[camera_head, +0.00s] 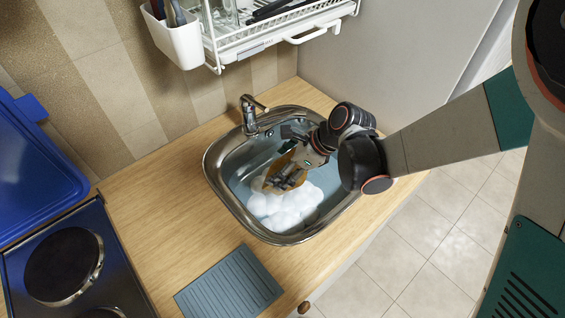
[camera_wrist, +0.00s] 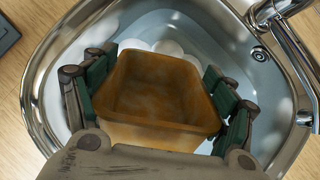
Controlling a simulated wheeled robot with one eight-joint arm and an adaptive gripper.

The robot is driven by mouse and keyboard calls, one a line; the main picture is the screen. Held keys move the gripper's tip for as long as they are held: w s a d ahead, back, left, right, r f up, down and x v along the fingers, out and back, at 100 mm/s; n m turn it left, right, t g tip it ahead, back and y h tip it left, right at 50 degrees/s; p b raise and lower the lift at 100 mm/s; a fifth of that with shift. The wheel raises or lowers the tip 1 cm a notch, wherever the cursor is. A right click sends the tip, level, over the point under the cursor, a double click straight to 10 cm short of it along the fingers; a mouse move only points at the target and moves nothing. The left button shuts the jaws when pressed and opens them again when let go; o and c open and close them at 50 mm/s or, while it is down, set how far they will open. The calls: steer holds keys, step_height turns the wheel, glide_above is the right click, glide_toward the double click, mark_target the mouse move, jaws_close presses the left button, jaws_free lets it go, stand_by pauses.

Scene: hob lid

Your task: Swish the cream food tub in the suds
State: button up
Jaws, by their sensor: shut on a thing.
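My gripper (camera_head: 290,175) is down inside the sink, shut on the food tub (camera_head: 272,178). In the wrist view the tub (camera_wrist: 158,92) is square and open-topped, with a brown-stained inside and a cream-orange outer wall. The gripper's green-padded fingers press on its left and right sides. The white suds (camera_head: 287,208) lie in the water at the near side of the basin, beside the tub; some show behind its far rim in the wrist view. The steel sink (camera_head: 222,190) holds bluish water. The gripper hides part of the tub in the head view, and its underside is hidden.
A steel tap (camera_head: 250,112) stands at the sink's back left edge. A white dish rack (camera_head: 290,28) hangs above. A grey ribbed mat (camera_head: 228,287) lies on the wooden counter (camera_head: 165,205). A hob (camera_head: 70,265) with a raised blue lid (camera_head: 35,165) is at left.

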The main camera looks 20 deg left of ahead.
step_height(320, 180, down, 12)
steer(key=b, duration=0.9)
stand_by(0.4)
steer(key=b, duration=0.3)
stand_by(3.5)
step_height(320, 180, up, 18)
steer(key=p, duration=1.2)
steer(key=shift+s+r, duration=0.15)
steer(key=shift+r, duration=0.05)
